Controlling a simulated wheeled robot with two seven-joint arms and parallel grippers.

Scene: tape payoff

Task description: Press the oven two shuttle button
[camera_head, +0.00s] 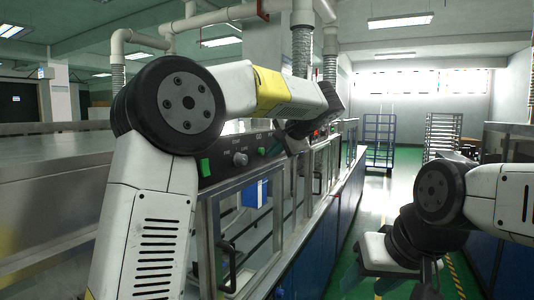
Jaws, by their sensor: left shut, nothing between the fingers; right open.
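A dark control panel (222,165) runs along the top of the oven row. It carries a green button (205,167), a grey knob (240,159) and smaller controls. Further along, a red control (313,133) shows beside my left wrist. I cannot read which button is the oven two shuttle button. My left arm arches over the panel, and my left gripper (291,142) is shut and empty, close to the panel's front. I cannot tell whether it touches anything; my wrist hides part of the panel. My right gripper (405,277) is open, low at the right, over the aisle, partly cut off.
Glazed oven doors (240,235) with dark handles lie below the panel. A blue box (255,193) shows behind the glass. A green-floored aisle (385,195) runs away at the right, with a blue rack (380,140) and a tray rack (442,132) at its far end.

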